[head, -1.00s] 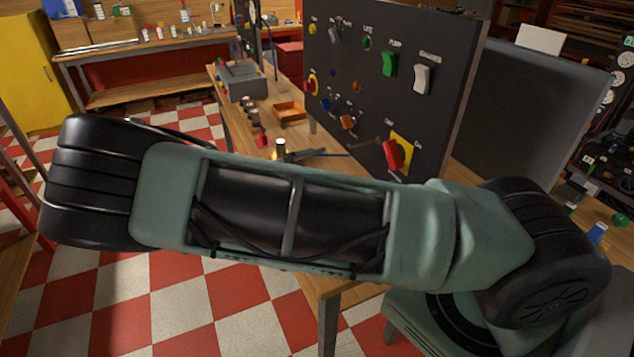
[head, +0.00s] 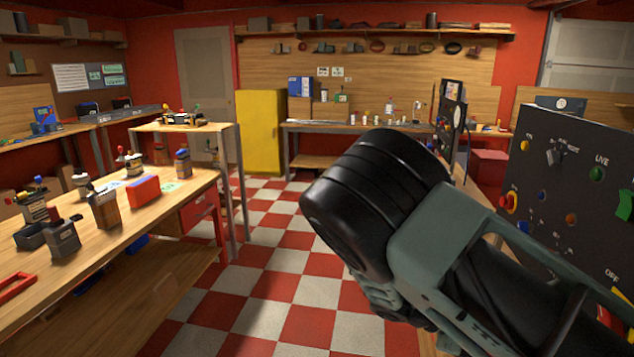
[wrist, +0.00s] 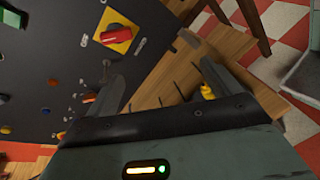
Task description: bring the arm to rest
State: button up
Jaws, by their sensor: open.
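My arm (head: 490,270) reaches across the lower right of the head view, with its black rounded joint in front of the aisle. The gripper itself is hidden in the head view. In the wrist view my gripper (wrist: 162,85) shows two dark fingers spread apart with nothing between them. Beyond the fingers is a wooden bench top (wrist: 185,60). The dark control panel (wrist: 50,55) stands to the left of the fingers, with a red switch on a yellow plate (wrist: 115,35).
The control panel (head: 575,190) stands close to my arm on the right. A wooden bench (head: 120,235) with boxes and tools runs along the left. A yellow cabinet (head: 262,130) stands at the back. The checkered floor (head: 265,280) between is clear.

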jog(key=s+a+r+t+y, duration=0.1)
jog(key=s+a+r+y, duration=0.3)
jog(key=s+a+y, duration=0.1)
jog(key=s+a+r+n+t+y, duration=0.1)
jog(key=s+a+r+t+y, duration=0.1)
jog(key=s+a+r+y, duration=0.2)
jog(key=s+a+r+t+y, duration=0.1)
jog(key=s+a+r+y, duration=0.3)
jog(key=s+a, duration=0.5)
jog(key=a+y, duration=0.1)
jog(key=a, duration=0.1)
jog(key=shift+a+t+y, duration=0.3)
jog(key=shift+t, duration=0.1)
